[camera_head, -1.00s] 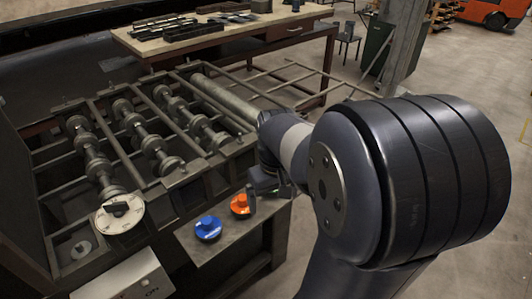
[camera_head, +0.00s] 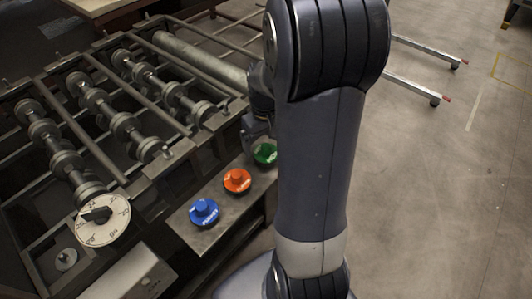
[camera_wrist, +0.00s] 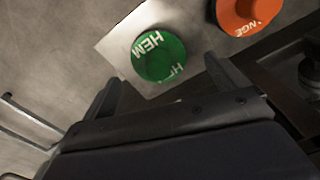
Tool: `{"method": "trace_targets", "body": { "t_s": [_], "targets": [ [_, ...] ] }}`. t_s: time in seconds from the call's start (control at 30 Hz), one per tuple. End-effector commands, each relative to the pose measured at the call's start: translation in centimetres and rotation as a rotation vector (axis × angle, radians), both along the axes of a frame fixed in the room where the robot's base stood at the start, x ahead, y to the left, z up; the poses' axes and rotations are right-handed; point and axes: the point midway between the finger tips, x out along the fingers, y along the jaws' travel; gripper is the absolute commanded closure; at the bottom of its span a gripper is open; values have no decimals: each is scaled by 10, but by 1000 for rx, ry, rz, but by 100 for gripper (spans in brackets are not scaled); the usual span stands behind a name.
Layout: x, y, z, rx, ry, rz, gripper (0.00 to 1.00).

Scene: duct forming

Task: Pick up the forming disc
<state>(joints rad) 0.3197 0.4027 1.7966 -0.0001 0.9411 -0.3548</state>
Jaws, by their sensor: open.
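Three forming discs with raised knobs sit in a row on a grey shelf: a blue one (camera_head: 204,212), an orange one (camera_head: 237,180) and a green one (camera_head: 266,153), which my arm partly covers. In the wrist view the green disc (camera_wrist: 158,54) reads "HEM", and the orange disc (camera_wrist: 246,14), cut by the top edge, shows "NGE". My gripper (camera_wrist: 162,82) is open and empty. Its two fingers point toward the green disc, which appears beyond and between their tips. In the head view my gripper (camera_head: 256,138) is by the green disc, mostly hidden behind my arm.
The shelf (camera_head: 212,236) juts from a forming machine with several roller shafts (camera_head: 95,105). A white gauge dial (camera_head: 103,220) and a pale box (camera_head: 125,280) are at its front. A metal frame on wheels (camera_head: 415,85) stands behind; the floor at right is clear.

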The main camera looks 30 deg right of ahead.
Motion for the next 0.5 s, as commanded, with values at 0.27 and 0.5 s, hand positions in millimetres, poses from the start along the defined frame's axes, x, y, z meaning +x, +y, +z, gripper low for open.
{"method": "trace_targets", "body": {
  "t_s": [0.27, 0.5],
  "targets": [
    [-3, -1, -38, 2, 4, 0, 7],
    [-2, -1, -42, 0, 1, 0, 7]
  ]
}}
